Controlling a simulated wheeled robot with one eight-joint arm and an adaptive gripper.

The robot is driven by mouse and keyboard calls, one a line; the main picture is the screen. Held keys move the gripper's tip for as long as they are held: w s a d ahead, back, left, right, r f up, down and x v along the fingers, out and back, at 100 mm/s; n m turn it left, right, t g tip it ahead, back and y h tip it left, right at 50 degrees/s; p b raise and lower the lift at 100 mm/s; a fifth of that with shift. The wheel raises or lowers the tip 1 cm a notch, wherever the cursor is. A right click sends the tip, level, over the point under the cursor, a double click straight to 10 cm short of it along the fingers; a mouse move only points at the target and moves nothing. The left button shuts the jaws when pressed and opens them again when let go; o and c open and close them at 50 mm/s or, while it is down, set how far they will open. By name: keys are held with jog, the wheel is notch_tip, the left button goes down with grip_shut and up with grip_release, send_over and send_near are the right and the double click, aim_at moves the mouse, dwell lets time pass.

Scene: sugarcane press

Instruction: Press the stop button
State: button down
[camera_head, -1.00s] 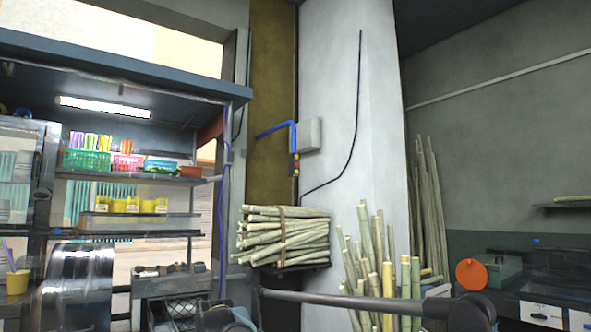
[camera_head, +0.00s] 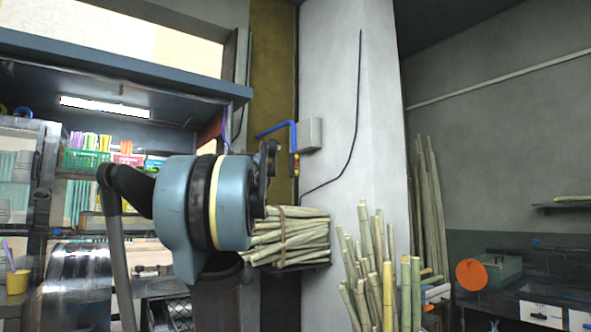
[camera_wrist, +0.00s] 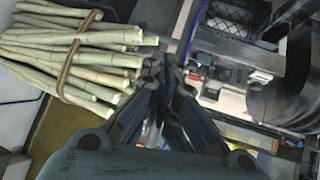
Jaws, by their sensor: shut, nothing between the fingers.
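A narrow control strip (camera_head: 295,165) with small red and yellow buttons hangs at the end of a blue pipe on the wall, in the head view. Which one is the stop button is too small to tell. My gripper (camera_head: 268,150) is raised just left of the strip in that view, with a small gap in the picture; the depth between them is unclear. In the wrist view my gripper's fingers (camera_wrist: 165,75) are together with nothing between them. I cannot make out the buttons in the wrist view.
A tied bundle of cane (camera_head: 290,238) sits on a support below the strip; it also shows in the wrist view (camera_wrist: 70,50). Loose canes (camera_head: 385,270) stand to the right. Shelves with baskets (camera_head: 87,158) are at left. A grey box (camera_head: 310,134) is on the wall.

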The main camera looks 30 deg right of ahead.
aim_at(297, 164)
jog(key=w+d+r+m+t+h, duration=0.1)
jog(key=d+r+h, duration=0.6)
jog(key=d+r, duration=2)
jog(key=w+d+t, duration=0.1)
jog(key=w+d, duration=0.1)
jog(key=d, duration=0.1)
jog(key=shift+d+m, duration=0.3)
jog(key=shift+m, duration=0.1)
jog(key=shift+w, duration=0.1)
jog(key=w, duration=0.8)
jog(key=shift+w+a, duration=0.3)
jog(key=shift+a, duration=0.05)
jog(key=shift+w, duration=0.75)
jog(key=shift+s, duration=0.9)
